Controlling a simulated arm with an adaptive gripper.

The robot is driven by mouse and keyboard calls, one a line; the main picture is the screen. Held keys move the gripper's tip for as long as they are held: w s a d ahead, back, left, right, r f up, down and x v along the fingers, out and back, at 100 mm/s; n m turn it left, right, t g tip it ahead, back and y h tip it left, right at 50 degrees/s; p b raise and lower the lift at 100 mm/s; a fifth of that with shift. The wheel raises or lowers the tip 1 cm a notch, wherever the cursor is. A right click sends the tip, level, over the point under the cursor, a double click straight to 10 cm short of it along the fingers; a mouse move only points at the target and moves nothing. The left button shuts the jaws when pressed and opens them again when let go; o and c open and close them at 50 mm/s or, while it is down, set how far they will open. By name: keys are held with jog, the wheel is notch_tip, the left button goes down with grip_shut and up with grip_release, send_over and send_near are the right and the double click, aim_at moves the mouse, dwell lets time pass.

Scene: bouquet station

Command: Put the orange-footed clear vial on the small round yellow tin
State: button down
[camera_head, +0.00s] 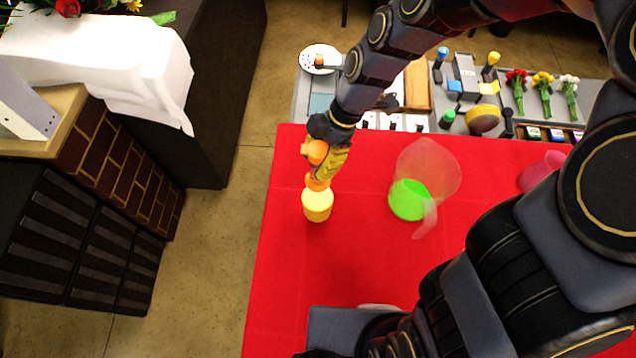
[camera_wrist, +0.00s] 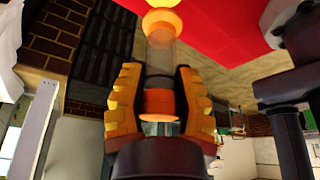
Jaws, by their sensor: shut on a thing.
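The clear vial (camera_wrist: 161,58) stands between the yellow-padded fingers of my gripper (camera_wrist: 156,82) in the wrist view, with an orange band near my palm and its orange foot at the far end. In the head view my gripper (camera_head: 328,163) is shut on the vial, and the orange foot (camera_head: 317,184) shows just below the fingers. The small round yellow tin (camera_head: 317,206) stands on the red table, directly under the foot. It also shows at the top edge of the wrist view (camera_wrist: 162,3). I cannot tell whether foot and tin touch.
A clear pitcher with green contents (camera_head: 410,199) stands right of the tin on the red cloth (camera_head: 290,265). A pink translucent vessel (camera_head: 541,172) is farther right. A grey bench with flowers and tools (camera_head: 472,95) lies behind. The cloth left and in front of the tin is clear.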

notch_tip(320, 180, down, 6)
jog(key=shift+f, duration=0.25)
jog(key=shift+f, duration=0.1)
jog(key=c, duration=0.8)
grip_release()
jog(key=v, duration=1.1)
jog(key=s+d+r+m+h, duration=0.1)
jog(key=s+d+r+m, duration=0.1)
jog(key=s+m, duration=0.4)
jog(key=s+d+r+m+h, duration=0.1)
jog(key=s+d+r+m, duration=0.2)
jog(key=m, duration=0.7)
jog(key=s+d+r+m+h, duration=0.2)
jog(key=s+d+m, duration=0.1)
jog(key=s+m, duration=0.5)
jog(key=shift+s+d+r, duration=0.3)
jog(key=shift+r, duration=0.05)
